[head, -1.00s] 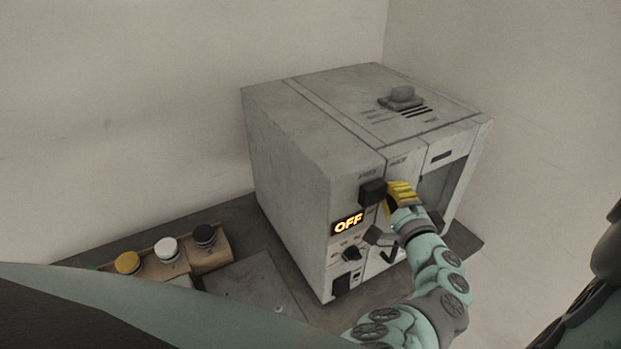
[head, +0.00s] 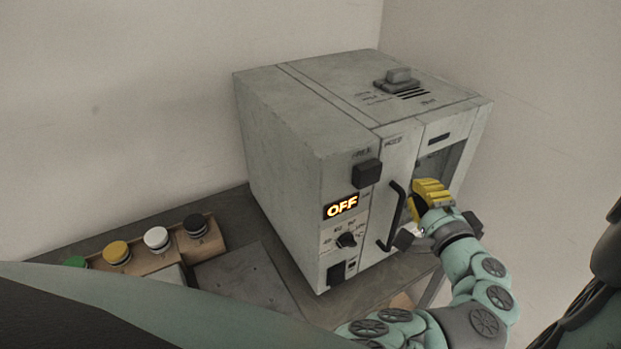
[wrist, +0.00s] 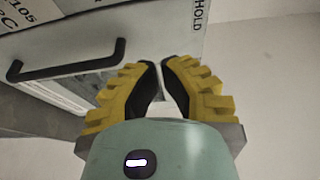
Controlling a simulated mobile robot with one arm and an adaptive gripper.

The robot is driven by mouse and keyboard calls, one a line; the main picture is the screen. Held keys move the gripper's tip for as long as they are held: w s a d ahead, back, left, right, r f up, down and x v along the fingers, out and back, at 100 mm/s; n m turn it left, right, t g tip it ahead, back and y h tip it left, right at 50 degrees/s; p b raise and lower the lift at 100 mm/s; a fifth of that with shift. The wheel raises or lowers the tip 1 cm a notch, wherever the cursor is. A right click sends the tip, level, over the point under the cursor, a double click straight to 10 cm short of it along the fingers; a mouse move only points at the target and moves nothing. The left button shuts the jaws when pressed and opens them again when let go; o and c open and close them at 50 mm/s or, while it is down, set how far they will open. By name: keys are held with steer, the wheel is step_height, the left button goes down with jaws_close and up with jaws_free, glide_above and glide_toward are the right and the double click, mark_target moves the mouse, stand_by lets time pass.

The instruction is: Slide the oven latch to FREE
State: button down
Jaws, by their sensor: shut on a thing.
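The oven (head: 290,150) is a grey box. The likely latch is a dark square block (head: 367,174) high on its front, left of the door seam, under a small label too blurred to read. A second label (head: 393,140) sits right of it on the door strip; the wrist view shows HOLD (wrist: 198,12) on this strip. My gripper (head: 428,192) is right of the black door handle (head: 396,215), apart from the block. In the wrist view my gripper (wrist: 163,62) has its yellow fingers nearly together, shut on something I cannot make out.
An orange OFF display (head: 341,206) and a dial (head: 346,240) are below the block. A grey knob (head: 398,78) stands on the oven top. Several coloured round buttons (head: 157,238) are at lower left. Free room lies right of the oven.

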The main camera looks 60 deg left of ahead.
steer(key=shift+b+v, duration=0.5)
steer(key=shift+v, duration=0.95)
steer(key=shift+w, duration=0.1)
